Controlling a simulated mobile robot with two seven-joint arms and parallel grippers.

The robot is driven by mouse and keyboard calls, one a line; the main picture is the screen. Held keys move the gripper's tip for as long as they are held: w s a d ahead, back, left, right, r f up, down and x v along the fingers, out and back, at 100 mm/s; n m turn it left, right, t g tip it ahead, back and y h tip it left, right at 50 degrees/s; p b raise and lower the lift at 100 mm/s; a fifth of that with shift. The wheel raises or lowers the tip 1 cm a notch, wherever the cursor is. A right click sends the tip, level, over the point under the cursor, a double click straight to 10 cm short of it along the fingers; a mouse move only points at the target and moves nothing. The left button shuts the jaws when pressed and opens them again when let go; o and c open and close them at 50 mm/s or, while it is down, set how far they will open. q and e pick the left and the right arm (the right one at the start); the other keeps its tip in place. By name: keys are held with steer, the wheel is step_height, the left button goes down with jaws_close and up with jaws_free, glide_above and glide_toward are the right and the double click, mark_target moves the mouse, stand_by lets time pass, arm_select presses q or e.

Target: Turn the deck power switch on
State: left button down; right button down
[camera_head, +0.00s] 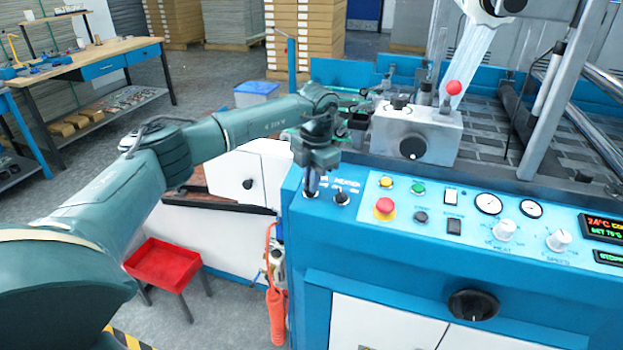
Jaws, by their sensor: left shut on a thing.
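The deck power switch (311,194) is at the left end of the blue control panel (365,225). Only its base shows, under my left gripper. My left gripper (312,184) points straight down with its fingers shut on the switch, hiding most of it and part of the lettering. A second dark knob (342,199) sits just to its right and is free of the gripper. I cannot tell which way the held switch is set. My right gripper is not in view.
The panel also carries a red emergency button (385,206), a green button (418,188), dial gauges (488,203) and a lit display (604,227). A grey block with a black knob (413,147) stands behind.

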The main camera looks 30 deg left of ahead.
arm_select(q)
steer(key=c, duration=1.6)
jaws_free()
steer(key=shift+s+d+f, duration=0.1)
steer(key=shift+s+f, duration=0.05)
steer(key=shift+f, duration=0.1)
steer(key=shift+o, duration=0.4)
step_height(320, 180, up, 13)
steer(key=d+b, duration=0.1)
steer(key=shift+d, duration=0.1)
